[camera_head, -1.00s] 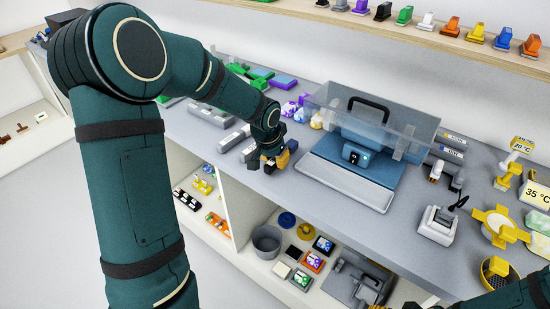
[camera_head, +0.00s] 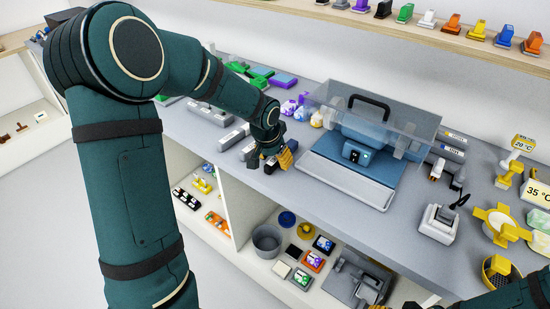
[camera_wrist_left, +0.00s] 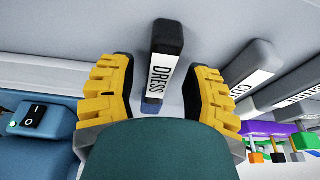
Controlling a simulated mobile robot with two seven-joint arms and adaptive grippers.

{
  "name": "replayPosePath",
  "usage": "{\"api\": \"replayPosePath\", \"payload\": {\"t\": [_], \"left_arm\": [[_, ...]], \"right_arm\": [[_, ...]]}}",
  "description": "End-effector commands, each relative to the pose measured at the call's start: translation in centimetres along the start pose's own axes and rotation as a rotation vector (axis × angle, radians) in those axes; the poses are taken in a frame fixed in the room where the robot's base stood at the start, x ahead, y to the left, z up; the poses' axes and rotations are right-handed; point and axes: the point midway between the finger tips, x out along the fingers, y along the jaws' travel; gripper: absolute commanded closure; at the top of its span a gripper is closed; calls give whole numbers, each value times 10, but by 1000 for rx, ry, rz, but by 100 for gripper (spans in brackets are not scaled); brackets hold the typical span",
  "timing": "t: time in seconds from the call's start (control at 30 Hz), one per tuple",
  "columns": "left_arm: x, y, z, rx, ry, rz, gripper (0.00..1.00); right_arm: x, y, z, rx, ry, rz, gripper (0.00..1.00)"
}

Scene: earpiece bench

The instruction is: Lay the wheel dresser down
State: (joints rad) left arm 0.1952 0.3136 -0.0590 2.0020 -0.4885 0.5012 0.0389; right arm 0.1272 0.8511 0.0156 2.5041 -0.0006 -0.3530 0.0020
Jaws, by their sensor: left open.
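The wheel dresser is a dark grey bar with a white "DRESS" label (camera_wrist_left: 166,62) and a blue end. In the left wrist view it lies between my left gripper's spread yellow-and-black fingers (camera_wrist_left: 165,88), with gaps on both sides. In the head view the dresser (camera_head: 270,166) is a small dark piece at the bench's front edge, partly hidden by my left gripper (camera_head: 272,160). That gripper is open, low around the bar. Of my right arm only a part shows at the lower right; its gripper (camera_head: 392,306) is cut off by the bottom edge.
Other labelled grey bars (camera_head: 232,137) lie left of the gripper; they also show in the left wrist view (camera_wrist_left: 252,66). A blue machine (camera_head: 385,144) with a clear cover and grey tray stands close on the right. Shelves with a bin (camera_head: 266,240) lie below.

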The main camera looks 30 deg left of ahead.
Motion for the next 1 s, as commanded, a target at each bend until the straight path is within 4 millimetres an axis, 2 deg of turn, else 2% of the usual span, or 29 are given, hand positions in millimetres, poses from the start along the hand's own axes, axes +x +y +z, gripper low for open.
{"api": "replayPosePath", "payload": {"t": [0.4, 0.53, 0.7, 1.0], "left_arm": [[-78, 0, -1, 0, 6, -1, 51], [-99, 0, -1, 1, 6, -1, 51], [-112, 0, 0, 1, 2, 0, 51], [-115, 0, 0, 1, 1, 0, 51]], "right_arm": [[0, 0, 0, 0, 0, 0, 53], [0, 0, 0, 0, 0, 0, 53], [0, 0, 0, 0, 0, 0, 53], [0, 0, 0, 0, 0, 0, 53]]}}
